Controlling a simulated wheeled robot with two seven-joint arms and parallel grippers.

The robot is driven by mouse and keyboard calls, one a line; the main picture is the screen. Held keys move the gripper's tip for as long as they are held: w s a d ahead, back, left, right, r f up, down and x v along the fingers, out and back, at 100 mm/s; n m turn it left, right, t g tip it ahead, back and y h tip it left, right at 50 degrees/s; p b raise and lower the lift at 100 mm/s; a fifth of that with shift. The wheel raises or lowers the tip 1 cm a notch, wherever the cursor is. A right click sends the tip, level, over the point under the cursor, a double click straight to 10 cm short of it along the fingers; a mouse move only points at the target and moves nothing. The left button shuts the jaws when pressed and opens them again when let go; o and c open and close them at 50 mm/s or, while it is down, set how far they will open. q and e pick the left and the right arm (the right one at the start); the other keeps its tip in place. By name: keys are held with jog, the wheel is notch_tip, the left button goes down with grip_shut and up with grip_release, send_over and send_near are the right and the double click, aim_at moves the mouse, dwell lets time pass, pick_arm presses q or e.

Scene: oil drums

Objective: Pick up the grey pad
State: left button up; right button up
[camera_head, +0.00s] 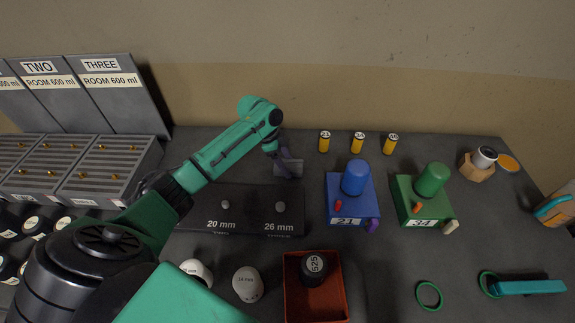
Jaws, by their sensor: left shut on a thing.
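My left arm reaches in from the left, and my left gripper (284,164) is over the far edge of the dark board. It is shut on a small grey block, which looks like the grey pad (286,169). The fingers hide part of the pad. I cannot tell whether the pad touches the table or is raised. My right gripper is not in view.
A dark board (245,197) marked 20 mm and 26 mm lies below the gripper. A blue device (352,200) and a green device (424,203) stand to the right. Yellow cylinders (357,143) stand behind. A red tray (292,307) holds a black drum (314,268).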

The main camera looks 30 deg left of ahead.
aim_at(287, 164)
pick_arm(q)
notch_tip(287, 164, up, 20)
jog(key=b, duration=0.3)
jog(key=shift+r, duration=0.2)
